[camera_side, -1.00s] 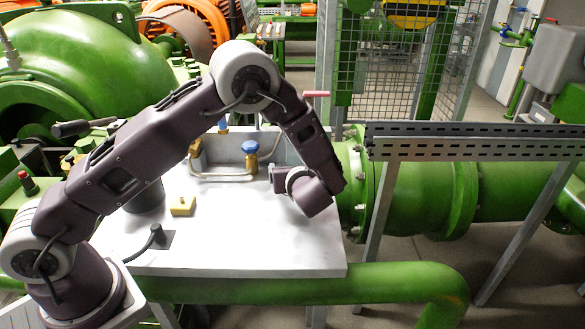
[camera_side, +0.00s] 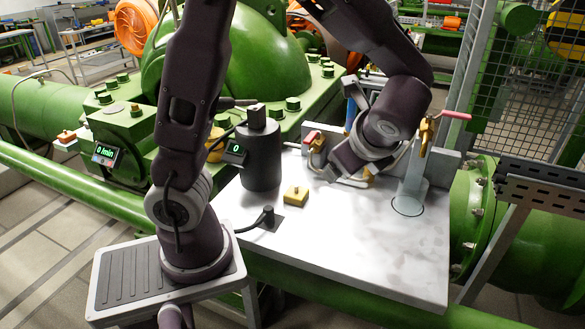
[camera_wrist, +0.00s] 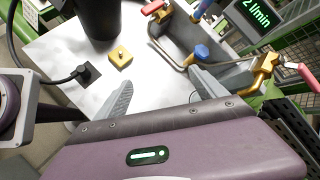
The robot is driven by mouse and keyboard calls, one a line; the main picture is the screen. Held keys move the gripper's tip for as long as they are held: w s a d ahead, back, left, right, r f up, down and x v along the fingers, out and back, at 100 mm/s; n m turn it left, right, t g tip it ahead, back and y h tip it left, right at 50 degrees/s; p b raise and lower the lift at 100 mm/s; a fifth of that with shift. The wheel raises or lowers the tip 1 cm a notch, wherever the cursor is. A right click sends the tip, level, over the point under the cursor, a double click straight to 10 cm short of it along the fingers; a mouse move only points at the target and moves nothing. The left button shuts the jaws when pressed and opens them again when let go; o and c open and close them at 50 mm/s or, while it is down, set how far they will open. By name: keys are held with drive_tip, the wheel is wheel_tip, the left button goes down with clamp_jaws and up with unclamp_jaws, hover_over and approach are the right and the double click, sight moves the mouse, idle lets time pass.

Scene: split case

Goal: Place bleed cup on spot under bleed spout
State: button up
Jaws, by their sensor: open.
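A clear, see-through bleed cup (camera_side: 413,187) stands upright on the white plate (camera_side: 345,250) in the side view. Its foot overlaps a dark ring, the marked spot (camera_side: 407,207), below the brass bleed valve with a red lever (camera_side: 426,135). The spout itself is hard to make out. My gripper (camera_wrist: 162,78) is open, with nothing seen between its two grey fingers in the wrist view. In the side view the gripper is left of the cup, apart from it, and its fingertips are hard to see. I cannot make out the cup in the wrist view.
A dark cylinder (camera_side: 262,155), a yellow block (camera_side: 296,196) and a black plug with cable (camera_side: 268,218) stand at the plate's left. The plate's front middle is clear.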

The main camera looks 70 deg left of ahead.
drive_tip(key=s+d+r+n+t+h, duration=0.1)
drive_tip(key=s+d+r+n+h, duration=0.1)
drive_tip(key=s+n, duration=0.5)
drive_tip(key=s+d+r+n+t+h, duration=0.1)
drive_tip(key=s+d+r+n+h, duration=0.2)
drive_tip(key=s+n+h, duration=0.3)
drive_tip(key=s+d+n, duration=0.1)
drive_tip(key=s, duration=0.1)
drive_tip(key=shift+s+r+n+t, duration=0.3)
drive_tip(key=shift+s+r+t, duration=0.05)
drive_tip(key=shift+s+t, duration=0.05)
